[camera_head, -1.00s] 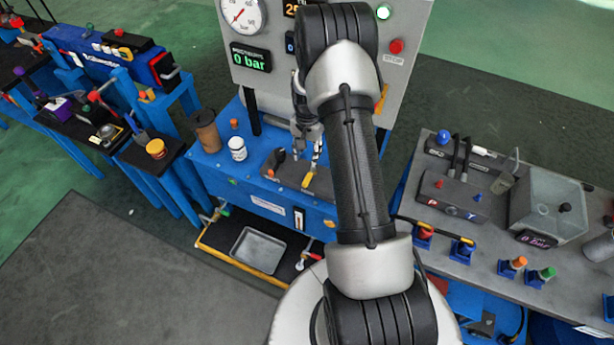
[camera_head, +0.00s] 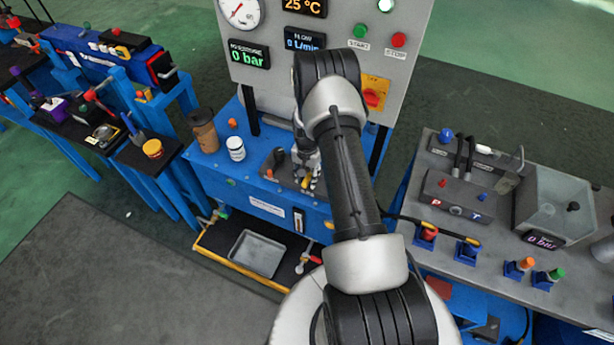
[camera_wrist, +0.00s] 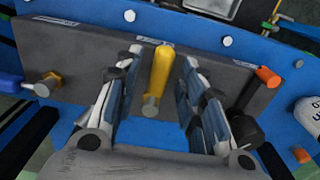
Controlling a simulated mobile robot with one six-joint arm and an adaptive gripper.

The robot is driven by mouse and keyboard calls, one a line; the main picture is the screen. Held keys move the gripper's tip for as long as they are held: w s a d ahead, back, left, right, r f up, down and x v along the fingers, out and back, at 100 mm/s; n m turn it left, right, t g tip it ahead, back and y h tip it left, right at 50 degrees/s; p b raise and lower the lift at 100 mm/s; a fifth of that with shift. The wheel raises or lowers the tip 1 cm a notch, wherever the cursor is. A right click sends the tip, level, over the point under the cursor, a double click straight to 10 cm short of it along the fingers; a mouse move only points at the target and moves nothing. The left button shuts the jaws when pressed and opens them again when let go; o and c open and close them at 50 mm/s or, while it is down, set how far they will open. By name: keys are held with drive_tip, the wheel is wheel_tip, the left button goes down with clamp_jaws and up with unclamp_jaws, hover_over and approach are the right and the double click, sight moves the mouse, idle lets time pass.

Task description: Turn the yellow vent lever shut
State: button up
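The yellow vent lever (camera_wrist: 162,72) stands out from a dark grey plate (camera_wrist: 75,42) in the wrist view, near the top centre. My gripper (camera_wrist: 158,72) is open, with one finger on each side of the lever and a visible gap on both sides. It cannot be told whether the fingertips reach down level with the lever. In the head view my gripper (camera_head: 306,170) is over the plate on the blue bench, and only a bit of the yellow lever (camera_head: 306,183) shows beside it; the rest is hidden.
Beside the lever are a black handle with an orange tip (camera_wrist: 267,77) and a brass fitting (camera_wrist: 45,85). A white jar (camera_head: 236,148) and a brown cup (camera_head: 203,131) stand left on the bench. A gauge panel (camera_head: 275,70) rises behind.

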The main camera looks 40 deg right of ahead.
drive_tip(key=shift+c, duration=0.2)
clamp_jaws()
idle(0.5)
